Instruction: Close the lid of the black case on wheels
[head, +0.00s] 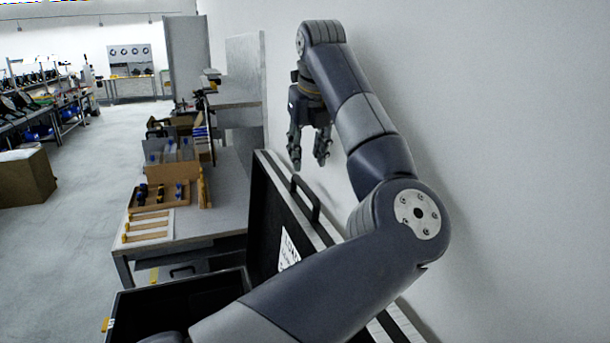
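The black case (118,312) stands open at the bottom of the head view, its dark inside partly hidden by my arm. Its lid (265,215) stands raised on the right side, near the wall, with a white label inside and a handle (307,200) at its edge. The case's wheels are hidden. My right gripper is out of view.
A white wall (500,120) runs close along the right. A grey table (215,215) with trays and a cardboard box (172,172) stands just beyond the case. Open floor (75,240) lies to the left, with a brown carton (25,178) farther off.

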